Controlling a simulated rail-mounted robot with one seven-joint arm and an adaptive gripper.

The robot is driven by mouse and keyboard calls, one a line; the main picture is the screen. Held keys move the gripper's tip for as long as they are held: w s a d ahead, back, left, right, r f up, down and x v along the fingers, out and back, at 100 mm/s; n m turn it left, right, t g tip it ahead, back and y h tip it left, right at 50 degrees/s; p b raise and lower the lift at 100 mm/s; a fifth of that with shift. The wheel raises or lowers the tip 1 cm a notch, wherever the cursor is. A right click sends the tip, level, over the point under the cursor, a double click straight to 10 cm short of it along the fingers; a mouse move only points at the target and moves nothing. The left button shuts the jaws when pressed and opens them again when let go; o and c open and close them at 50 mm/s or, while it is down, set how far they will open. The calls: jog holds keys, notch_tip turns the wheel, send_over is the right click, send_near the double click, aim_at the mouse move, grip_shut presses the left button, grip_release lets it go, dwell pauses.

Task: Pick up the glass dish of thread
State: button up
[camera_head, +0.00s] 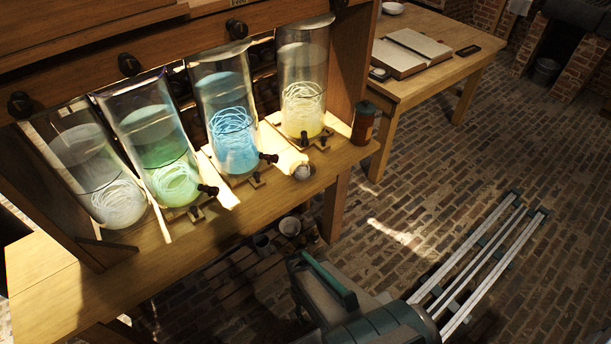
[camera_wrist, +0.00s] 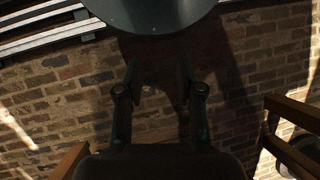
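A small glass dish (camera_head: 303,172) with pale contents sits at the front edge of the wooden bench, before the gap between the blue and the yellow jar. It is too small to make out the thread clearly. My gripper (camera_wrist: 160,82) shows in the wrist view with its two fingers apart and bare brick floor between them. It is empty, and the dish is not visible in that view. In the head view my arm is low at the bottom centre, in front of and below the bench, well apart from the dish.
Several tall glass jars with coloured coils, such as the blue one (camera_head: 232,130), stand tilted on the bench (camera_head: 60,285) behind the dish. A brown bottle (camera_head: 363,122) stands to its right. Pots (camera_head: 290,226) sit low under the bench.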

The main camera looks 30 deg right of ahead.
jog(key=w+d+r+n+t+y+b, duration=0.1)
jog(key=w+d+t+b, duration=0.3)
jog(key=w+d, duration=0.65)
jog(key=w+d+r+t+b, duration=0.1)
jog(key=w+d+t+b, duration=0.2)
jog(key=w+d+b, duration=0.75)
jog(key=w+d+r+n+t+b, duration=0.1)
jog(key=w+d+r+t, duration=0.1)
jog(key=w+d+r, duration=0.4)
jog(key=w+d+r+n+t+h+b, duration=0.1)
jog(key=d+r+t, duration=0.2)
jog(key=d+r, duration=0.55)
jog(key=w+d+r+n+t+b, duration=0.1)
jog(key=w+d+r+t+b, duration=0.1)
jog(key=w+d+r, duration=0.5)
jog(key=m+t+y+p, duration=0.1)
jog(key=m+y+p, duration=0.1)
jog(key=y+p, duration=0.55)
send_near(304, 161)
jog(key=shift+y, duration=0.55)
jog(key=shift+d+f+b+x, duration=0.1)
jog(key=shift+f+b+x, duration=0.1)
jog(key=shift+x, duration=1.8)
jog(key=shift+d+f+b+x, duration=0.15)
jog(key=shift+x, duration=1.85)
grip_shut()
